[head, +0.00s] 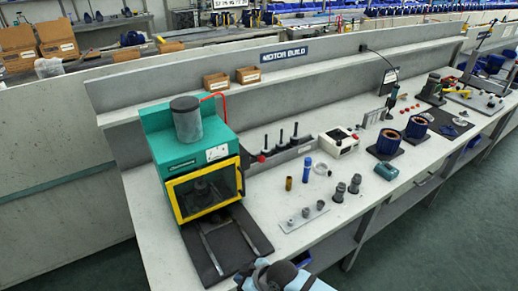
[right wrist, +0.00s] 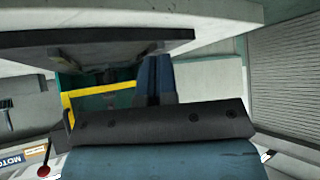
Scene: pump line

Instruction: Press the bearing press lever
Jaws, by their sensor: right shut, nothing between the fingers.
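The bearing press (head: 190,155) is the green machine with a yellow-framed front window at the left of the bench. Its lever, with a red knob (head: 261,158), shows at its right side. In the right wrist view the red knob (right wrist: 43,170) and its dark rod are at the lower left. My right gripper (head: 243,275) is at the bottom of the head view, near the front end of the press's dark tray (head: 220,245). Its fingers (right wrist: 155,80) are together and empty, apart from the knob. My left gripper is out of view.
Right of the press stand a grey plate with small parts (head: 303,218), a blue cylinder (head: 307,170), a brass cylinder (head: 288,183) and a white box (head: 339,141). The dark tray edge (right wrist: 100,42) passes close to the fingers in the wrist view.

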